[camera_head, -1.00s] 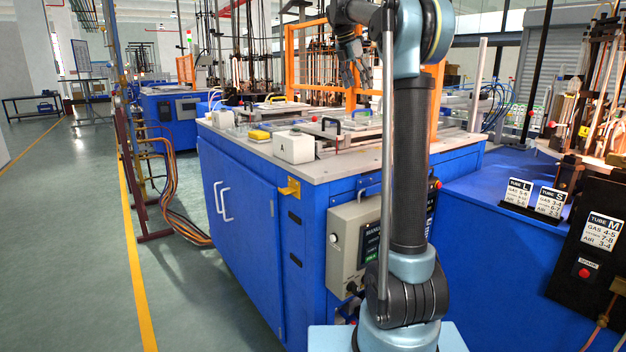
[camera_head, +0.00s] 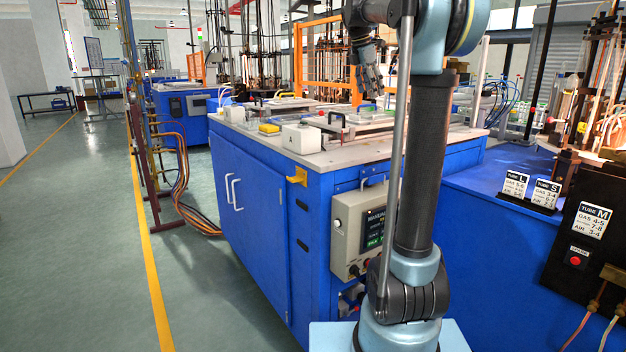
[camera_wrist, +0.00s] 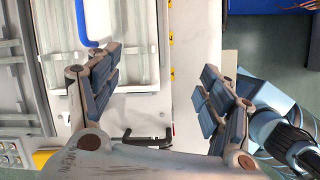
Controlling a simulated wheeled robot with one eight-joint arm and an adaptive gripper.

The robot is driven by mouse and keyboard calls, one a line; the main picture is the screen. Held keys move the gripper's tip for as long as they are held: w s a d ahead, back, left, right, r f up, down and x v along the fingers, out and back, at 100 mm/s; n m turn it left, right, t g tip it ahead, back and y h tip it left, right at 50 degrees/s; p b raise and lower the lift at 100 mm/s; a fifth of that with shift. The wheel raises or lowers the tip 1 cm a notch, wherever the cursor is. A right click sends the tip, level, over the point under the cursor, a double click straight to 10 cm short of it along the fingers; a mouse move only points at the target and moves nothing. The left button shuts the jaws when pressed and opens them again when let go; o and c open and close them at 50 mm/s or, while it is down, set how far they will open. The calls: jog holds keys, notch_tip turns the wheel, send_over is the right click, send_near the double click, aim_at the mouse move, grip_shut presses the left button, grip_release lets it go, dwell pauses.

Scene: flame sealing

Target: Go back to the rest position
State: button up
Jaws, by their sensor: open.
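My gripper (camera_head: 369,74) is raised over the blue machine's worktop (camera_head: 345,157) in the head view. In the wrist view my gripper (camera_wrist: 160,98) has its two padded fingers spread wide apart with nothing between them. The worktop also shows below the fingers in the wrist view (camera_wrist: 195,35). A black handle (camera_wrist: 147,138) shows between the fingers, apart from them. My arm stands upright in front of the machine and hides part of its right side.
A white box marked A (camera_head: 301,138) and a yellow block (camera_head: 269,128) sit on the worktop. A control panel (camera_head: 361,235) projects from the cabinet front. Tube L and S signs (camera_head: 530,190) stand on the right bench. Open floor (camera_head: 80,250) lies at left.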

jog(key=s+f+m+y, duration=0.1)
jog(key=s+f+m, duration=0.9)
jog(key=s+f, duration=1)
jog(key=s+a+f+m+y, duration=0.1)
jog(key=s+f+m+y, duration=0.1)
jog(key=s+f+m, duration=0.9)
jog(key=s+f, duration=0.9)
jog(key=s, duration=0.1)
jog(key=shift+s+f, duration=0.25)
jog(key=shift+f, duration=0.15)
